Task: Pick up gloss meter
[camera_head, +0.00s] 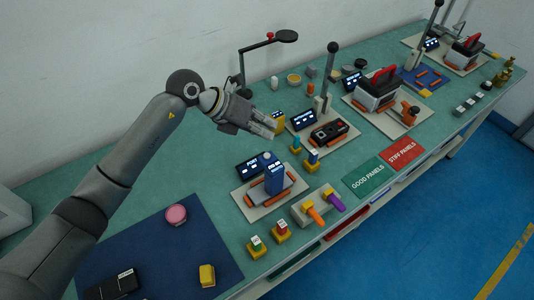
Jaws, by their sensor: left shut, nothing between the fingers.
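My left gripper (272,125) is shut and empty, held above the bench near its back. A small yellow object (281,118) shows just beyond its fingertips; whether they touch is unclear. No readable label marks a gloss meter. A black box-shaped device (112,286) with a small pale label lies on the dark blue mat (150,245) at the lower left. A blue upright device (274,179) stands on a white base plate (258,212) in front of my left gripper. Either could be the gloss meter; I cannot tell which. My right gripper is not in view.
A pink round puck (176,214) and a yellow block (207,275) lie on the mat. Orange and purple handled tools (333,200) sit in a holder. Green and red panel areas (368,179) lie along the front edge. Several test stations and a black lamp arm (262,44) stand further back.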

